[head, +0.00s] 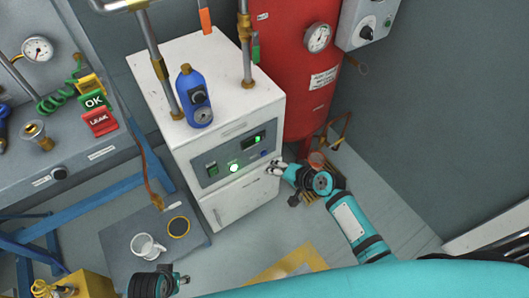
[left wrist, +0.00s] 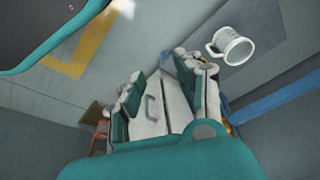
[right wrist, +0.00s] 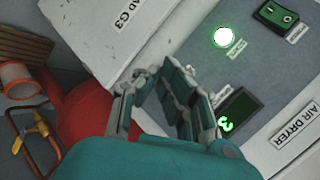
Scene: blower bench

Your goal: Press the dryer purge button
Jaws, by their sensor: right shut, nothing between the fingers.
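The white air dryer (head: 240,115) has a grey front panel (head: 203,185). The panel holds a green rocker switch (head: 212,169), a brightly lit white-green round button (head: 234,168), a display (head: 253,141) and a small blue button (head: 263,153). The lit button (right wrist: 223,36) also shows in the right wrist view; its label is unreadable, and the blue button is hidden there. My right gripper (head: 272,168) is shut and empty, close to the panel's lower right edge; contact cannot be told. My left gripper (left wrist: 160,75) is open and empty, low at the bottom of the head view.
A blue bottle-shaped unit (head: 195,97) and pipes stand on the dryer. A red tank (head: 300,65) is behind it. A workbench (head: 75,165) stands at left.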

